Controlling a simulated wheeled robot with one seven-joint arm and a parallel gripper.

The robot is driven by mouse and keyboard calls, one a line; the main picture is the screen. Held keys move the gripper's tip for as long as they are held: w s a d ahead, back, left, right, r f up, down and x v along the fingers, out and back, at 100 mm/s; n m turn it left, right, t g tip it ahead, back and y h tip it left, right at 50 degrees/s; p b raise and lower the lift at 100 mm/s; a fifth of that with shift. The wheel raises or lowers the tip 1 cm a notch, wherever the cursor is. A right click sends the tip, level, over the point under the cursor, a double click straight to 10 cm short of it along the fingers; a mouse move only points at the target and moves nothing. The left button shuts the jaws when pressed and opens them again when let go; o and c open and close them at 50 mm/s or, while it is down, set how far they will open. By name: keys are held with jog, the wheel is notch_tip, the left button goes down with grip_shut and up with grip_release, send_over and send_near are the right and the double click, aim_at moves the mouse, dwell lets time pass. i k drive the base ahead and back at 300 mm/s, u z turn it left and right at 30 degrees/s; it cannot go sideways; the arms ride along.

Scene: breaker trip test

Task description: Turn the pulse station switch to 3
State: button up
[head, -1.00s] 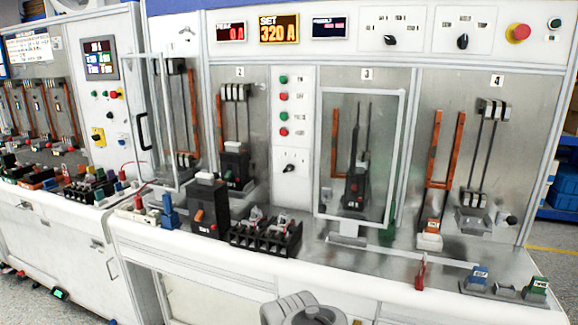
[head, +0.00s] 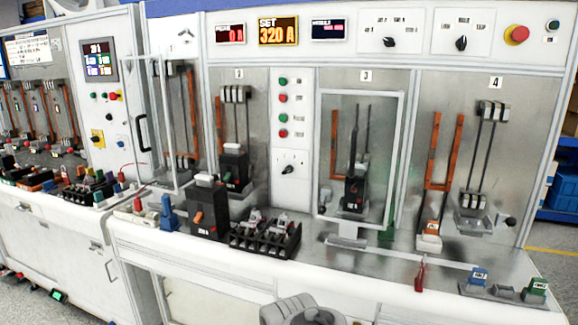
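Three black rotary knobs show on the test bench, all with labels too small to read, so I cannot tell which is the pulse station switch. One knob (head: 388,43) is on the upper right panel. A second knob (head: 461,43) is on the panel to its right, left of the red emergency button. A third knob (head: 288,169) is on the narrow panel between bays 2 and 3, below a column of buttons. My gripper is not in view; only a grey part of my arm shows at the bottom edge, well below the knobs.
A clear framed door (head: 403,150) covers bay 3. Another framed door (head: 153,100) stands open at the left bay. Breakers, including a large black one (head: 208,222), and a black terminal block (head: 265,240) stand on the bench. Red and blue pieces lie near its front edge.

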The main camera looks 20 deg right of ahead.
aim_at(289, 169)
jog(key=u, duration=0.3)
jog(key=i, duration=0.95)
jog(key=u, duration=0.45)
